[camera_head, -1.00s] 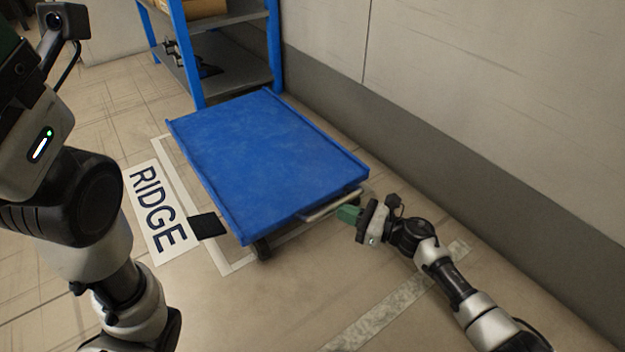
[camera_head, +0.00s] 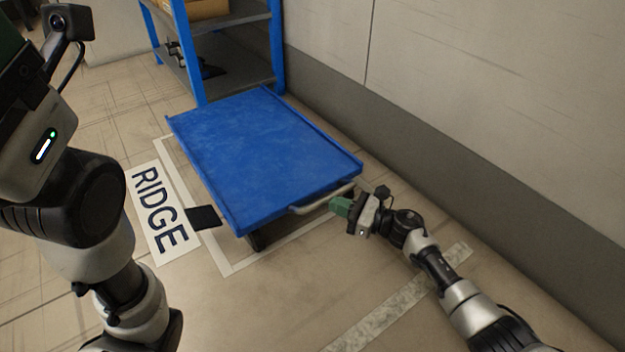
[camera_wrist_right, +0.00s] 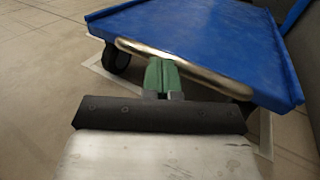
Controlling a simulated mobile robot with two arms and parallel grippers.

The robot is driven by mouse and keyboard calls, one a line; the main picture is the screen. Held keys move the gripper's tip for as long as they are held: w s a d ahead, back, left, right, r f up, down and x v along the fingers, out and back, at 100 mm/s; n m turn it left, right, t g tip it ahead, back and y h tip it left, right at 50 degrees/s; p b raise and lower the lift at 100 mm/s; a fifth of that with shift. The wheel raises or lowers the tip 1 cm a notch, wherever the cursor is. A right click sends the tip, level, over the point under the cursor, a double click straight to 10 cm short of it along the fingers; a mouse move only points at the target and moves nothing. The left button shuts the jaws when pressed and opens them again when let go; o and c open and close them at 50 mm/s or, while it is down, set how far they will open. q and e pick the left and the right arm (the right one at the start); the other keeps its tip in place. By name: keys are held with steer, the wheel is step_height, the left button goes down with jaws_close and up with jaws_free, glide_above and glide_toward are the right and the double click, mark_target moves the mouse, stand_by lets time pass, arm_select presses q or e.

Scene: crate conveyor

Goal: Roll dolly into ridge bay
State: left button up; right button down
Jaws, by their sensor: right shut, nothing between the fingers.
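The blue dolly (camera_head: 265,155) stands within the white outlined bay on the floor beside the RIDGE label (camera_head: 159,214). Its metal handle bar (camera_head: 322,201) faces the front right, and it also shows in the right wrist view (camera_wrist_right: 205,73). My right gripper (camera_head: 338,206) has green fingers that are shut and empty, close to the handle bar; in the wrist view the fingertips (camera_wrist_right: 162,66) overlap the bar, and contact is hard to tell. A dark wheel (camera_wrist_right: 116,60) shows under the dolly. My left arm fills the left side, but its gripper fingers are not visible.
A blue-framed shelf (camera_head: 232,55) stands just behind the dolly. A wall (camera_head: 470,120) runs along the right side. A black pad (camera_head: 204,218) lies at the bay's left line. A grey floor strip (camera_head: 385,312) crosses the open floor in front.

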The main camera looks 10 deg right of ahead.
mark_target(328, 195)
steer(key=shift+w+a, duration=0.55)
steer(key=shift+w, duration=0.4)
steer(key=shift+w+a, duration=0.5)
steer(key=shift+w, duration=0.4)
steer(key=shift+s+d+p, duration=0.35)
steer(key=shift+s+p, duration=0.15)
steer(key=shift+s, duration=0.1)
steer(key=s+d+p, duration=0.3)
steer(key=s+d, duration=0.1)
steer(key=s, duration=0.3)
steer(key=shift+s+d, duration=0.15)
steer(key=shift+s, duration=0.15)
